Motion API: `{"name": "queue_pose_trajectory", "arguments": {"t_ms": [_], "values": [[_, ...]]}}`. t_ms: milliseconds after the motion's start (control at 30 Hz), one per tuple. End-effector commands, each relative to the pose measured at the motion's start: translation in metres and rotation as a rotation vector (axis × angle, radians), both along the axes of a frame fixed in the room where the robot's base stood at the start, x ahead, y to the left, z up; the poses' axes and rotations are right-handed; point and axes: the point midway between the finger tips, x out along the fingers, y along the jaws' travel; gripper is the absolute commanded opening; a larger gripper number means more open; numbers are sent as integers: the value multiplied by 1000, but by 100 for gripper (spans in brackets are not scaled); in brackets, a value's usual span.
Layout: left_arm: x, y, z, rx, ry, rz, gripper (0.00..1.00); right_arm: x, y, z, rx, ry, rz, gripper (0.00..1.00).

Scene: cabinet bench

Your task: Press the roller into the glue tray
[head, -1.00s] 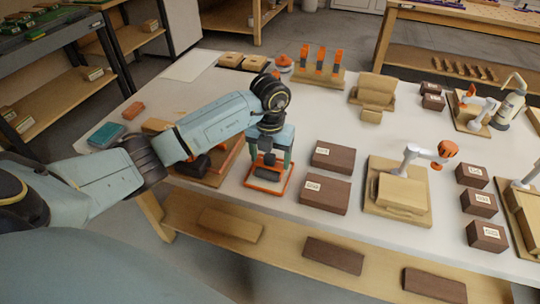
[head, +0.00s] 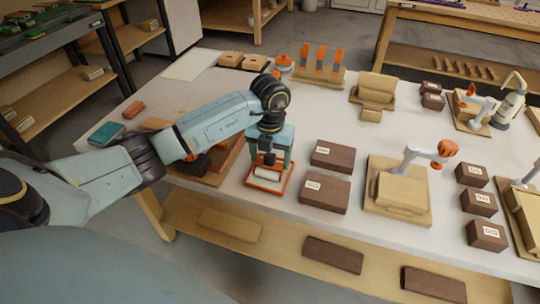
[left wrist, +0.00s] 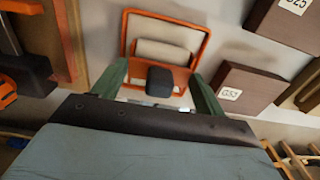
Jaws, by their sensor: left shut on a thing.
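The glue tray (head: 250,182) has an orange rim and lies near the bench's front edge, also seen in the left wrist view (left wrist: 205,42). My left gripper (head: 268,162) points down over it, shut on the roller's dark handle (left wrist: 173,80). The roller (head: 268,174) is a pale cylinder lying within the tray's outline; it also shows in the left wrist view (left wrist: 163,52). I cannot tell whether it touches the tray floor. The gripper hides the tray's rear part in the head view. My right gripper is not in view.
Two dark brown labelled boxes (head: 325,193) stand close to the right of the tray. An orange-edged wooden board (head: 222,167) lies to its left. A wooden fixture with a small white arm (head: 408,165) stands further right.

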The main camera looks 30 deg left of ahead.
Motion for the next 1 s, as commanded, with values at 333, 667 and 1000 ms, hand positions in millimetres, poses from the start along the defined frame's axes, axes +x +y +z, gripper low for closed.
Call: {"name": "queue_pose_trajectory", "arguments": {"t_ms": [333,667,1000], "values": [[-1,0,-1,0,3,0,54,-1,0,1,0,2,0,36],[0,0,24,1,1,0,54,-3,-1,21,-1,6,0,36],[0,0,51,1,0,-1,54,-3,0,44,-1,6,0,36]]}}
